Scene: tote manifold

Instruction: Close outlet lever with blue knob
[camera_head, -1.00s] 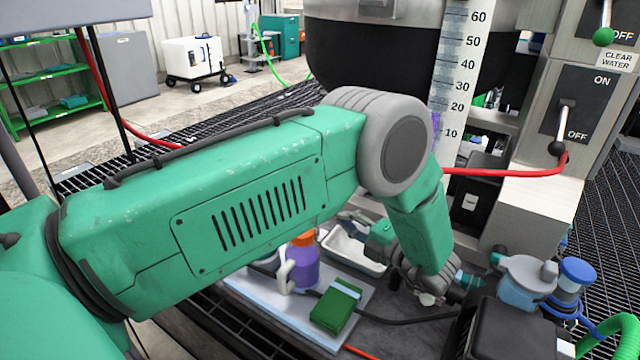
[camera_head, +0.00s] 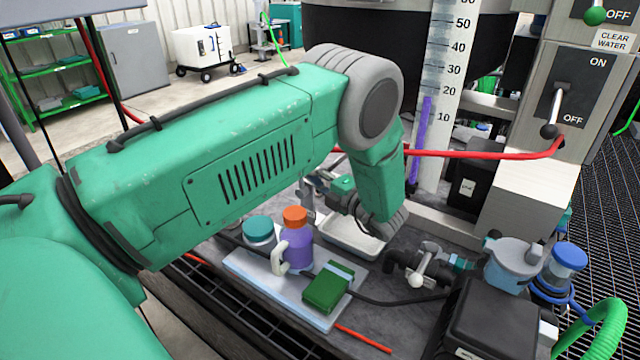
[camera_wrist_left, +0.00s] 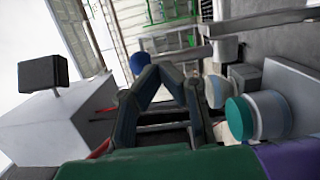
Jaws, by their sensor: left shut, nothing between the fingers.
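A round blue knob (camera_wrist_left: 138,62) shows in the left wrist view, just beyond and left of my left gripper's fingertips (camera_wrist_left: 160,72). Its lever is mostly hidden behind the fingers, and I cannot tell whether they touch. The fingers are shut with nothing between them. In the head view, my left gripper (camera_head: 317,182) is partly hidden behind my forearm, above the bench near the white tray. I cannot make out the blue knob in that view. A dark valve with a silver handle (camera_head: 418,278) lies on the bench right of my wrist. My right gripper is not in view.
A red hose (camera_head: 480,153) crosses behind my wrist. A black box (camera_head: 495,325) stands front right.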

